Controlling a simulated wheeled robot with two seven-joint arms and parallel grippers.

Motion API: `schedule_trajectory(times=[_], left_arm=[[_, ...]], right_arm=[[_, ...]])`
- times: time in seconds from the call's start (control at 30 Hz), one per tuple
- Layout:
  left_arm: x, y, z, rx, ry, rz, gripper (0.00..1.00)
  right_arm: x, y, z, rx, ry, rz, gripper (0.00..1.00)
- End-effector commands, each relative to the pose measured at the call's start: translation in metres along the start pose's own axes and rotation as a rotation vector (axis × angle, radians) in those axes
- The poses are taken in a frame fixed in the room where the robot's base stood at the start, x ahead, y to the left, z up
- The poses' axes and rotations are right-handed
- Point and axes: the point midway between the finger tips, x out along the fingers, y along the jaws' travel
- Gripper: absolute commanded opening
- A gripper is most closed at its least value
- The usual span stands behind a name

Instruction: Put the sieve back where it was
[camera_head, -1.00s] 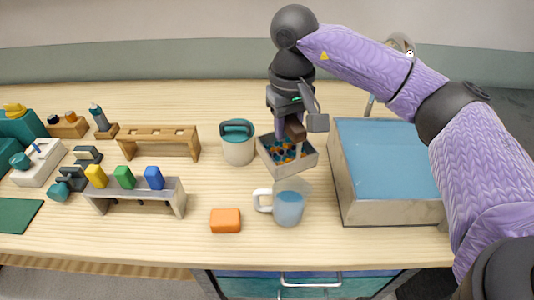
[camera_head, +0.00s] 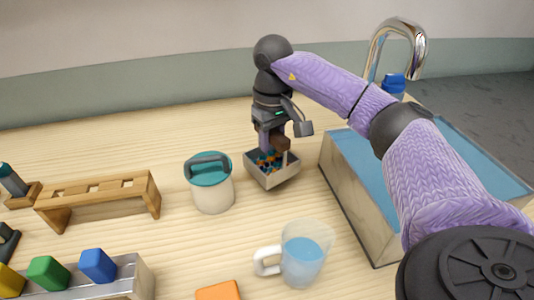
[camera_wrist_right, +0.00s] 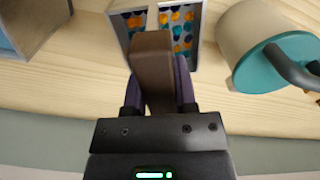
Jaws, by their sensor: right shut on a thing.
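The sieve (camera_head: 284,180) is a small pale square box with a brown handle; several orange, teal and dark blue bits show inside it. My right gripper (camera_head: 274,138) is above it, shut on the brown handle. The right wrist view shows the handle (camera_wrist_right: 152,62) between the two fingers and the sieve's coloured inside beyond. The sieve is upright, close over the worktop between the lidded canister and the sink; I cannot tell whether it touches the wood. My left gripper is not in view.
A cream canister (camera_head: 213,195) with a teal lid stands left of the sieve. A jug with blue liquid (camera_head: 302,262) is in front. The sink (camera_head: 347,192) with a tap (camera_head: 420,45) is at right. A wooden rack (camera_head: 100,195) stands left. The worktop behind the canister is clear.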

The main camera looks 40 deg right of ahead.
Motion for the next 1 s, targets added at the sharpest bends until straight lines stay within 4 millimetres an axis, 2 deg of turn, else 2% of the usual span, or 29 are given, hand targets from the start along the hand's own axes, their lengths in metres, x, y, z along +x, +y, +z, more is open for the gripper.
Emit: schedule_trajectory(times=[0.2, 0.53, 0.57, 0.7, 1.0], left_arm=[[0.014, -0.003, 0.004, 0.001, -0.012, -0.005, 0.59], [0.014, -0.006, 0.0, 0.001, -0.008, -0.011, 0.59], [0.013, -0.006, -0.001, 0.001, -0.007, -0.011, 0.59], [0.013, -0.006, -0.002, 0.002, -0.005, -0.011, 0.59], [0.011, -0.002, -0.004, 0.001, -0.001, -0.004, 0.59]], right_arm=[[0.039, 0.0, 0.0, 0.0, -0.002, 0.001, 0.0], [0.042, 0.0, 0.0, 0.001, 0.002, 0.0, 0.0], [0.041, 0.0, 0.0, 0.001, 0.002, 0.0, 0.41], [0.041, 0.0, 0.0, 0.001, 0.002, 0.0, 0.7], [0.037, 0.0, 0.0, 0.0, 0.003, 0.0, 0.7]])
